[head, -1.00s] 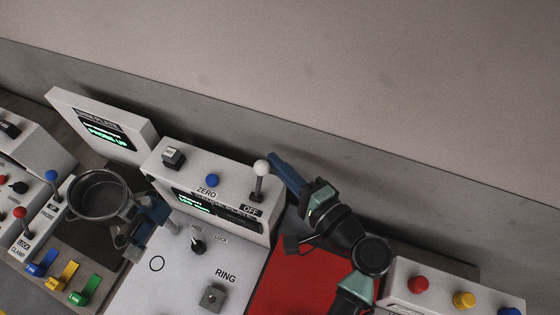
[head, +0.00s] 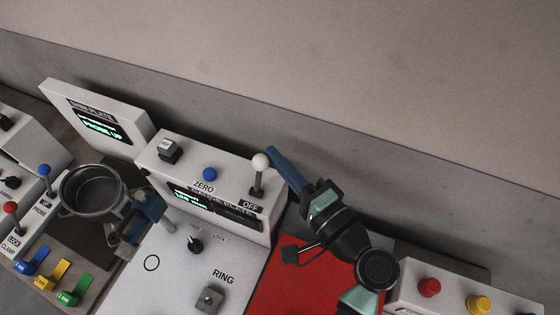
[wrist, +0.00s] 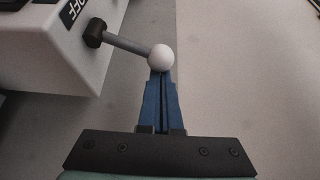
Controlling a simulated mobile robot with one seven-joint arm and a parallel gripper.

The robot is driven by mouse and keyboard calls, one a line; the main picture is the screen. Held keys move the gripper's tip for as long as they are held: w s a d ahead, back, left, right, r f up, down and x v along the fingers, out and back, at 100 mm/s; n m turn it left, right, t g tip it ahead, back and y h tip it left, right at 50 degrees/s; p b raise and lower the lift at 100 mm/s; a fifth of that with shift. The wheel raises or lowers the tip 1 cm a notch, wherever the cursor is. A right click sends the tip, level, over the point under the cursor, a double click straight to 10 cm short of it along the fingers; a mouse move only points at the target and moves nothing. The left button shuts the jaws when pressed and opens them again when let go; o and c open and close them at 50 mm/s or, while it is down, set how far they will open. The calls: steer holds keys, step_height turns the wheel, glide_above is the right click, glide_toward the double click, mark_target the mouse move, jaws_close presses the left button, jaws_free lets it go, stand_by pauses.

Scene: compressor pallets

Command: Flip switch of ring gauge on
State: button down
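The ring gauge is a white box (head: 160,185) with a green-lit screen and a panel marked RING in front of it. Its switch is a grey lever with a white ball knob (head: 260,161), standing up beside the OFF label (head: 250,206). In the wrist view the white ball (wrist: 160,57) sits right at the tips of my blue fingers. My gripper (head: 272,152) is to the right of the knob, its two fingers closed together with only a thin line between them. I cannot tell whether the tips touch the ball. The fingers do not wrap around it.
A red panel (head: 300,272) lies below my arm. A box with red, yellow and blue buttons (head: 452,300) stands at the lower right. A metal ring in a blue-and-grey holder (head: 92,190) and several coloured levers are at the left. A wall rises behind.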

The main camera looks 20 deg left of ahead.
mark_target(262, 165)
steer(key=s+n+y+b, duration=0.1)
steer(key=n+b, duration=0.1)
steer(key=b, duration=0.1)
steer(key=shift+s+t, duration=0.3)
steer(key=shift+s+a+r+b, duration=0.1)
steer(key=shift+s+r+b, duration=0.2)
steer(key=shift+s+b, duration=0.85)
steer(key=shift+b, duration=0.4)
steer(key=shift+s+n+y+b, duration=0.5)
steer(key=shift+n+b, duration=0.25)
steer(key=shift+n, duration=0.15)
steer(key=shift+s+b, duration=0.65)
steer(key=shift+s, duration=0.2)
